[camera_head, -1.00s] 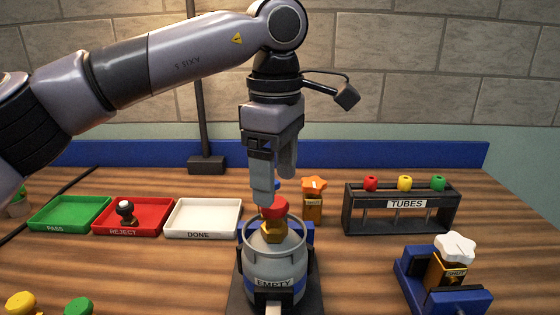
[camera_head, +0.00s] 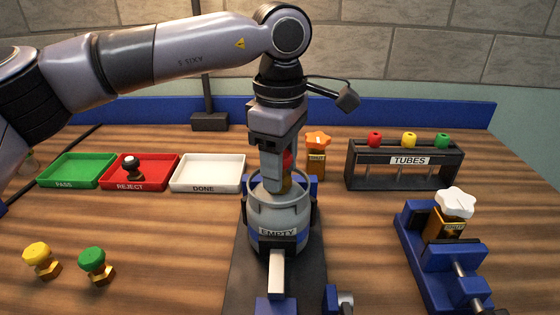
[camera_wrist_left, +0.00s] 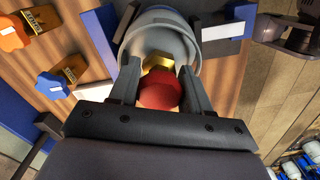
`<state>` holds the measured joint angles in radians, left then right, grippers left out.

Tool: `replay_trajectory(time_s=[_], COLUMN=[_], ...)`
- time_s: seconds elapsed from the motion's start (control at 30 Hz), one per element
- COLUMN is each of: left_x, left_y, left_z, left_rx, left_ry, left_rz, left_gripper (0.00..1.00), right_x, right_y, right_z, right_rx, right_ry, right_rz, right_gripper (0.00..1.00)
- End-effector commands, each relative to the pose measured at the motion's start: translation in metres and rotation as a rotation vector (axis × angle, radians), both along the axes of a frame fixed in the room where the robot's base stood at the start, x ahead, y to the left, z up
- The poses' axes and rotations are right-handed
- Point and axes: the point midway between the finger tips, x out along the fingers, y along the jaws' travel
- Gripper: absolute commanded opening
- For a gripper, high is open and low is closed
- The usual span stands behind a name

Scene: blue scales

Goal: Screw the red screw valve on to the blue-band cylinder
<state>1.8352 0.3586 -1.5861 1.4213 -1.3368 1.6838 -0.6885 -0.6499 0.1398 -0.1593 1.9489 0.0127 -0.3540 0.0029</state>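The grey blue-band cylinder (camera_head: 270,212), labelled EMPTY, stands upright in a clamp at the middle of the table. The red screw valve (camera_head: 287,160), a red knob on a brass body, is at the cylinder's open top, mostly hidden by my gripper in the head view. My left gripper (camera_head: 280,180) points down at the cylinder's top, its fingers around the red knob. The left wrist view shows the red knob (camera_wrist_left: 160,93) between the two fingers, the brass part beyond it inside the collar (camera_wrist_left: 150,25). I cannot tell whether the fingers press on it. My right gripper is out of view.
Yellow (camera_head: 40,260) and green (camera_head: 95,265) valves lie at front left. Green PASS, red REJECT (camera_head: 122,172) and white DONE trays stand at left. An orange-topped valve (camera_head: 317,155) is behind the cylinder. A TUBES rack (camera_head: 375,172) and a blue vise (camera_head: 445,260) stand right.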

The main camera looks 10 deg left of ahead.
Motion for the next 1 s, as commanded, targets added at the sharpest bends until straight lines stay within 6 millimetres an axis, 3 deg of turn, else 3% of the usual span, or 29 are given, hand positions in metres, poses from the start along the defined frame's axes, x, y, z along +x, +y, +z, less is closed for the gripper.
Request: replay_trajectory(time_s=[0.27, 1.0], left_x=[0.000, 0.000], left_y=[0.000, -0.001], left_z=[0.002, 0.001], left_rx=[-0.001, -0.002], left_ry=[0.001, -0.004], left_rz=[-0.094, -0.938], left_gripper=[0.12, 0.12], right_x=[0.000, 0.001], right_y=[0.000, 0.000], right_z=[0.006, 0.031], right_rx=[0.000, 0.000], right_ry=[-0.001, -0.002], right_rz=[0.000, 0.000], right_gripper=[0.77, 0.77])
